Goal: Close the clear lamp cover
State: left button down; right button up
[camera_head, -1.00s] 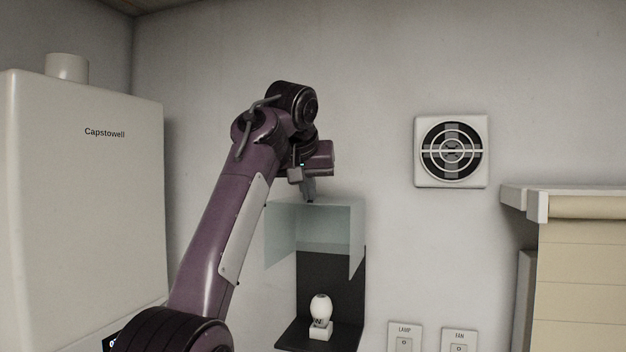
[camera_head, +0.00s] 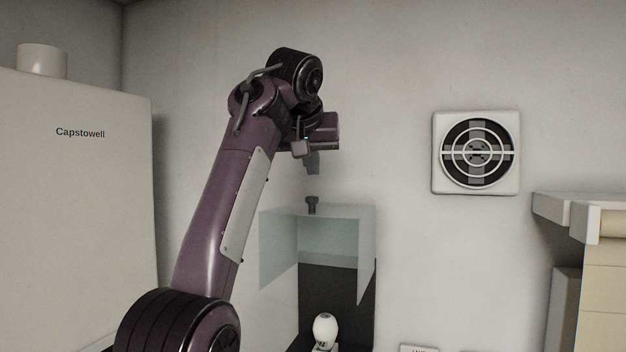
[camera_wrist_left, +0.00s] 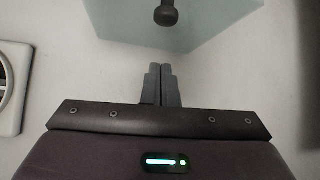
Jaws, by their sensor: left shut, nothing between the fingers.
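The clear lamp cover (camera_head: 335,235) is a pale see-through box with a dark knob (camera_head: 312,204) on top. It sits high on a black backing panel (camera_head: 337,292), above the white bulb (camera_head: 325,328), which stands uncovered on its base. My left gripper (camera_head: 313,170) is shut and empty, just above the knob and apart from it. In the left wrist view the fingertips (camera_wrist_left: 161,70) are together, and the knob (camera_wrist_left: 166,15) and part of the cover (camera_wrist_left: 200,30) show beyond them. My right gripper is not in view.
A white Capstowell unit (camera_head: 75,220) stands at the left. The wall between the cover and the vent is clear.

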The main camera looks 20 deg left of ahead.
aim_at(314, 211)
pick_arm(q)
jog(key=p+x, duration=0.2)
jog(key=x, duration=0.4)
jog(key=shift+w, duration=0.1)
jog(key=s, duration=0.3)
jog(key=shift+s+d+f, duration=0.2)
jog(key=shift+d, duration=0.1)
jog(key=shift+s, duration=0.4)
jog(key=shift+f, duration=0.15)
jog(key=shift+a, duration=0.1)
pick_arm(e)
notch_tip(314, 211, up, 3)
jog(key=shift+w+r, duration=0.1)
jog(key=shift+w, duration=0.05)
